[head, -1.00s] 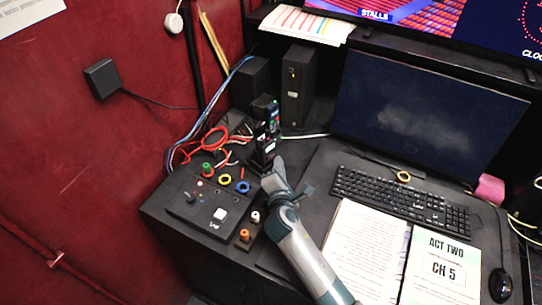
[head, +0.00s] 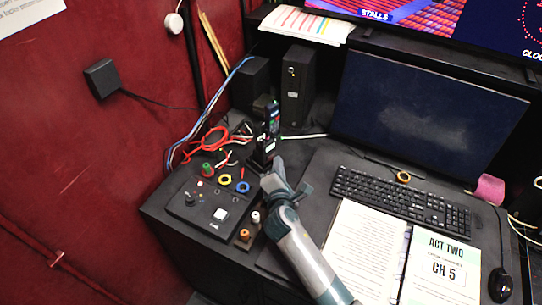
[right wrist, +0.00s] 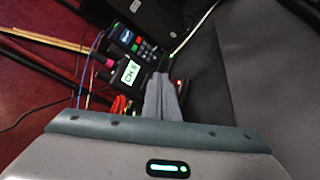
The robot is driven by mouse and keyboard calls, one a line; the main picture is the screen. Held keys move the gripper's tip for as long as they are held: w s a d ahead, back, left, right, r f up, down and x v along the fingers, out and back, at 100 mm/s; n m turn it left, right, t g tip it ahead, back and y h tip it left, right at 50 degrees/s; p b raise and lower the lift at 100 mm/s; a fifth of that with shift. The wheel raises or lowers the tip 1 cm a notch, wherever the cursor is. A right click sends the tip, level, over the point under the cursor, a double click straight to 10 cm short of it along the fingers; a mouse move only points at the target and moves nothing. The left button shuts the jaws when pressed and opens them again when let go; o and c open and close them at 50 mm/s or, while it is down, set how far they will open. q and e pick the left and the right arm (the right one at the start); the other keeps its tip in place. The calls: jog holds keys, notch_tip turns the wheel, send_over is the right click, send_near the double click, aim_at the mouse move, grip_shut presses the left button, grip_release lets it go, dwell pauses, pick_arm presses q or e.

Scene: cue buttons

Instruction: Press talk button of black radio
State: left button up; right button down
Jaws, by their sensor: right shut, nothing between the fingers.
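The black radio (head: 272,118) stands upright in a dark stand (head: 262,153) on the desk, left of the keyboard. In the right wrist view the radio (right wrist: 132,42) shows a small lit screen and a keypad. Below it the stand (right wrist: 131,73) carries a lit CH 5 display. I cannot make out the talk button. My right gripper (head: 278,164) is shut and empty, just right of the stand. In the right wrist view its fingertips (right wrist: 160,80) lie beside the stand's lower right side; I cannot tell whether they touch. My left gripper is not in view.
A control panel with coloured knobs (head: 207,203) and red cables (head: 212,138) lies left of the stand. Black boxes (head: 297,85) stand behind. A keyboard (head: 400,199), script pages (head: 366,250) and a monitor (head: 425,117) are to the right.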

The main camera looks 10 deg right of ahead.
jog(key=shift+w+a, duration=0.45)
jog(key=shift+w, duration=0.1)
dwell(2.1)
jog(key=shift+s+d+p, duration=0.4)
jog(key=shift+s+d, duration=0.1)
jog(key=shift+s, duration=0.1)
jog(key=shift+s+d, duration=0.1)
dwell(0.3)
jog(key=shift+s+d+p, duration=0.7)
jog(key=shift+s+d, duration=0.05)
jog(key=shift+s, duration=0.25)
jog(key=shift+s+d+p, duration=0.35)
jog(key=shift+s+d, duration=0.35)
jog(key=shift+s, duration=0.2)
